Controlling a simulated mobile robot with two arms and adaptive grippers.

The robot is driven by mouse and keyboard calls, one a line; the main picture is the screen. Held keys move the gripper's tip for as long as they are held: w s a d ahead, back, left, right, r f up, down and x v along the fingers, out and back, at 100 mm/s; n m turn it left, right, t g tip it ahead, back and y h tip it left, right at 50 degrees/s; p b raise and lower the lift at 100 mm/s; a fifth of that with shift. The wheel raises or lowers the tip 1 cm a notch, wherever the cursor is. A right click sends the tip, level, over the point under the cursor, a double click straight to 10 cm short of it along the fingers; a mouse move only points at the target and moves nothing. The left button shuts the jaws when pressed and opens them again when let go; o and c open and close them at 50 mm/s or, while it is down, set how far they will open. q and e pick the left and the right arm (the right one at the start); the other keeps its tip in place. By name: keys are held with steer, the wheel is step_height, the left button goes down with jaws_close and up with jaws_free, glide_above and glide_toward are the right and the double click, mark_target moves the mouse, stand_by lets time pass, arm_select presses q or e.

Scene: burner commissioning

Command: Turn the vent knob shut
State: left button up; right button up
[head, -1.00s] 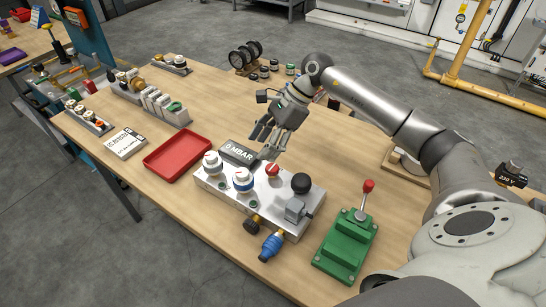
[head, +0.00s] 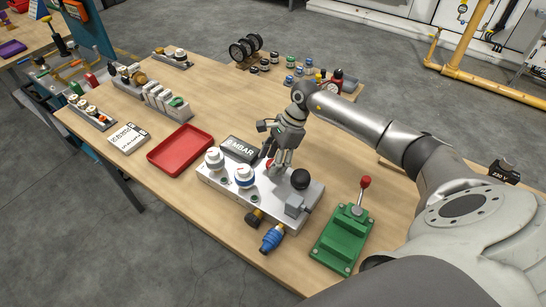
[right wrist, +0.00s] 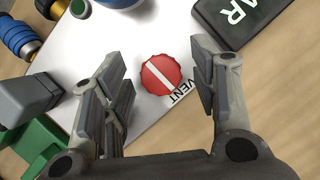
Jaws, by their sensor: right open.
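The vent knob (right wrist: 160,75) is a red round knob with a white bar across its top, beside the printed word VENT on a pale metal block (head: 228,188). In the right wrist view it lies between the spread fingers of my right gripper (right wrist: 160,92), which is open and not visibly touching it. In the head view my right gripper (head: 277,164) points down over the block and hides most of the red knob. The black display box (head: 240,148), reading MBAR, stands at the block's back edge. My left gripper is not in view.
A green lever unit (head: 342,240) stands to the right, a red tray (head: 180,149) to the left.

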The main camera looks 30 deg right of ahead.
steer(key=shift+f, duration=0.1)
steer(key=c, duration=1)
